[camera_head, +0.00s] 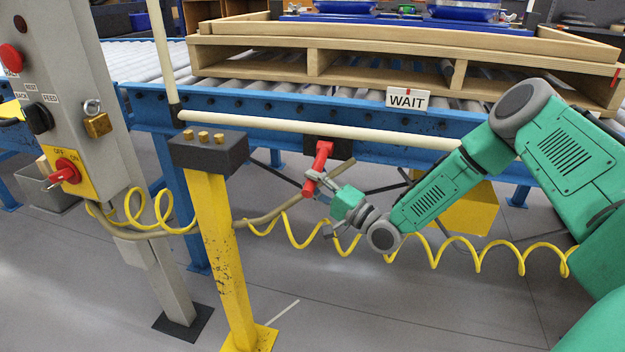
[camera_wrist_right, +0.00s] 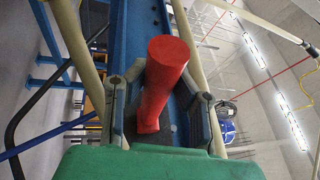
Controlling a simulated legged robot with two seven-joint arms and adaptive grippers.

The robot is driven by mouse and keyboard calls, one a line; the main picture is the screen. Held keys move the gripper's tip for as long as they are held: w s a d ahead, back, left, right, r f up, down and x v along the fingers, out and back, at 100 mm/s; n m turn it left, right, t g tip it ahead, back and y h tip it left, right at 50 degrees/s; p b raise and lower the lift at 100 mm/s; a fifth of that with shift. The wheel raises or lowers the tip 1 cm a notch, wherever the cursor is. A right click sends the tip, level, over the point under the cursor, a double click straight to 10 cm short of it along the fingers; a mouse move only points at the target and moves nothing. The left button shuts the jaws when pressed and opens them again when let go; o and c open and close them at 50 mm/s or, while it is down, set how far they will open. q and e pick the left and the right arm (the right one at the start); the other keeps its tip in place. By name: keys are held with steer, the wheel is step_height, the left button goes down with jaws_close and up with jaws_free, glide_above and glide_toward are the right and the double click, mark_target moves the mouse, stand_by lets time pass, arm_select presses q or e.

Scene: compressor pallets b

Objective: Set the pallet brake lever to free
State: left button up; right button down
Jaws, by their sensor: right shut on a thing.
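The red brake lever (camera_head: 320,163) is mounted on a dark plate on the blue conveyor frame, below the cream rail. It hangs down and slightly to the left. My right gripper (camera_head: 313,183) is shut on the lower part of the lever. In the right wrist view the red lever (camera_wrist_right: 160,85) stands between the two grey fingers of my right gripper (camera_wrist_right: 165,100), its round end toward the camera. The wooden pallet (camera_head: 385,68) sits on the rollers above. My left gripper is not in view.
A WAIT sign (camera_head: 407,100) hangs on the blue frame (camera_head: 270,108). A yellow post (camera_head: 222,250) with a dark button box stands left of the lever. A grey control panel (camera_head: 75,90) is further left. A coiled yellow hose (camera_head: 300,238) runs below my right arm.

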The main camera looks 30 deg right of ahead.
step_height(320, 180, up, 5)
steer(key=m+h+p, duration=0.1)
steer(key=m+p, duration=0.2)
steer(key=shift+f+m+g+p, duration=0.15)
steer(key=shift+m+g+p, duration=0.25)
steer(key=shift+w+d+r+m+g+h+p, duration=0.15)
steer(key=shift+r+m+h+p, duration=0.1)
steer(key=shift+r+m+p, duration=0.2)
steer(key=shift+d+r+m+g+h+p, duration=0.1)
steer(key=shift+r+m+g+h+p, duration=0.1)
steer(key=shift+r+m+p, duration=0.2)
steer(key=shift+w+d+r+m+g+h+p, duration=0.15)
steer(key=shift+r+m+h+p, duration=0.1)
steer(key=shift+r+m+p, duration=0.15)
steer(key=c, duration=1.3)
jaws_free()
steer(key=shift+d+f, duration=0.1)
steer(key=shift+f, duration=0.05)
steer(key=shift+s, duration=0.15)
